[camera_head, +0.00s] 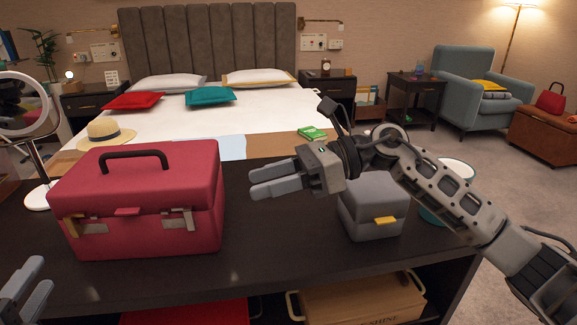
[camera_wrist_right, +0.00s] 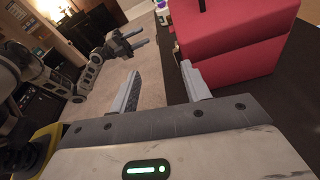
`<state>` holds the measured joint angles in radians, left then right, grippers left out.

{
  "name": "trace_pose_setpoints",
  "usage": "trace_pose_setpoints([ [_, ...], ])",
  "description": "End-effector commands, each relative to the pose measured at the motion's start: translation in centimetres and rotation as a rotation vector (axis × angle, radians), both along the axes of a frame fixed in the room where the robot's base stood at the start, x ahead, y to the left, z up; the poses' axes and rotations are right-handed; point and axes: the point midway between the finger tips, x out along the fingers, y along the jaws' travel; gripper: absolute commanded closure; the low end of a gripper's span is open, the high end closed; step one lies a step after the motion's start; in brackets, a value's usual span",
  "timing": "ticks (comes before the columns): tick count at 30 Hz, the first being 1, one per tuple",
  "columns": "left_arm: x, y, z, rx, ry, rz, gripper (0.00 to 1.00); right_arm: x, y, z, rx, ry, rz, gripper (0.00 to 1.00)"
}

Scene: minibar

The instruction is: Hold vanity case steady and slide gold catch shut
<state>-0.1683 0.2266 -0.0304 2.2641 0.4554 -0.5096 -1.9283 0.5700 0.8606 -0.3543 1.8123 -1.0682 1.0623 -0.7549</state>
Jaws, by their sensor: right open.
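The red vanity case (camera_head: 140,205) stands closed on the dark table, a black handle on its lid. On its front, a gold catch (camera_head: 74,226) sits at the left latch plate, and a silvery latch (camera_head: 178,220) is at the right. Whether the gold catch is fully slid across I cannot tell. My right gripper (camera_head: 254,182) is open and empty, just right of the case, fingers pointing at it. In the right wrist view the case (camera_wrist_right: 225,45) is beyond the fingers, apart from them. My left gripper (camera_head: 40,272) is open and empty at the lower left, in front of the case.
A small grey box (camera_head: 372,205) with a yellow tab stands right of the case, below my right arm. A round mirror (camera_head: 35,150) and a straw hat (camera_head: 106,132) are at the left. A wooden crate (camera_head: 360,302) is under the table. Bare tabletop lies between case and grey box.

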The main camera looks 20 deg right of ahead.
Motion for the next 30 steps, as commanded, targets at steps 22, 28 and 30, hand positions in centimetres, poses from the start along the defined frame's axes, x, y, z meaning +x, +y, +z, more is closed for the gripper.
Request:
trace_pose_setpoints([
  [22, 0.0, 0.0, 0.0, 0.0, 0.0, 0.0, 0.64, 2.7, 1.7, -1.5, -0.219, -0.118, 0.006, 0.53],
  [28, 0.0, 0.0, 0.0, 0.0, 0.0, 0.0, 0.64, 3.8, 5.2, -3.1, -0.218, -0.117, 0.006, 0.53],
  [30, 0.0, 0.0, 0.0, 0.0, 0.0, 0.0, 0.64, 4.2, 6.4, -3.6, -0.219, -0.117, 0.006, 0.53],
])
